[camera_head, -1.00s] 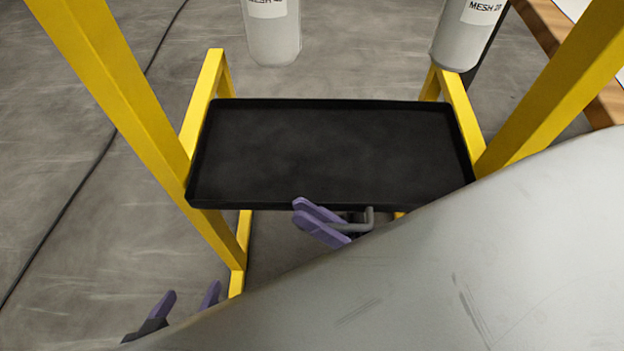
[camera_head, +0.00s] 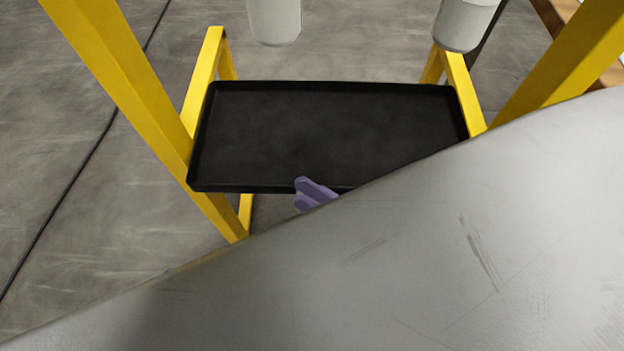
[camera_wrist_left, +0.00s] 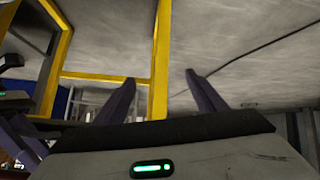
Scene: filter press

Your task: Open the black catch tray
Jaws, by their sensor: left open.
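The black catch tray (camera_head: 330,87) lies level between the yellow posts in the head view, empty as far as I see. Its front right part is hidden behind a large grey surface. My right gripper (camera_head: 306,190) shows only its purple fingertips, close together at the tray's front edge. The rest of it and the tray's handle are hidden, so I cannot tell its grip. My left gripper (camera_wrist_left: 160,76) is open and empty in the left wrist view, its two fingers well apart.
The yellow frame posts (camera_head: 130,90) flank the tray, and a yellow post also shows beyond my left fingers (camera_wrist_left: 160,60). Two pale cylinders (camera_head: 275,20) hang behind the tray. A dark cable (camera_head: 80,170) runs along the floor at left, where the floor is clear.

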